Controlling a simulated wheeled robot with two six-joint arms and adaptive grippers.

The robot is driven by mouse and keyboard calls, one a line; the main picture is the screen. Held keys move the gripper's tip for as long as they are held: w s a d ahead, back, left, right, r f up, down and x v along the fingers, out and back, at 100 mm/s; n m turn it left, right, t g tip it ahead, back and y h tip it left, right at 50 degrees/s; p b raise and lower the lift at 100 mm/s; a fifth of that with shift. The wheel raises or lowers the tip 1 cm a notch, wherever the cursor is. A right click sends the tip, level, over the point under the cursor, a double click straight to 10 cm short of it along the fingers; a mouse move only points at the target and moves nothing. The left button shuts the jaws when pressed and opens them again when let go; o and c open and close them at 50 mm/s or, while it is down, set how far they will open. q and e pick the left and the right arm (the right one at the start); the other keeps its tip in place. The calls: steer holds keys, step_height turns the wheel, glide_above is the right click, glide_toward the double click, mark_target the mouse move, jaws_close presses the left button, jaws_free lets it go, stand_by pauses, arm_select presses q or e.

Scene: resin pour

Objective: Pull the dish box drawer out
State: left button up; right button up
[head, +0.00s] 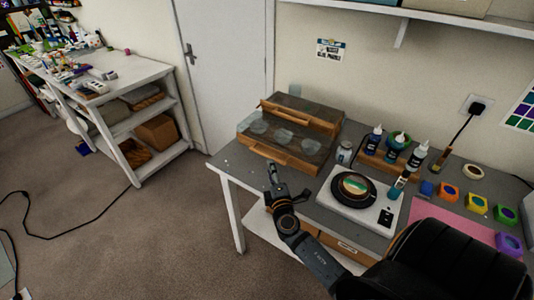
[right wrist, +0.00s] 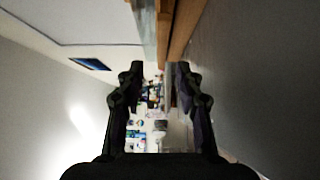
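The dish box (head: 330,113) is a wooden box with a clear top at the back left of the grey desk. Its lower drawer (head: 283,157) stands out toward the desk's front edge, with several clear round dishes (head: 283,136) showing in it. A wooden edge (right wrist: 182,30) shows just beyond the fingertips. I cannot tell whether they touch the drawer. My left gripper is out of view.
A white scale-like plate with a black round dish (head: 354,188) is right of the box. A small jar (head: 344,153) and bottles (head: 418,158) stand beyond it. Colored pots (head: 476,204) and a pink mat (head: 450,222) lie right.

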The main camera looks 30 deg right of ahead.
mark_target(267, 157)
steer(key=x, duration=0.4)
steer(key=shift+w+p, duration=0.25)
steer(key=shift+p, duration=0.15)
steer(key=x, duration=0.3)
steer(key=shift+w+d+f, duration=0.15)
steer(key=shift+w, duration=0.1)
steer(key=shift+c, duration=0.4)
jaws_close()
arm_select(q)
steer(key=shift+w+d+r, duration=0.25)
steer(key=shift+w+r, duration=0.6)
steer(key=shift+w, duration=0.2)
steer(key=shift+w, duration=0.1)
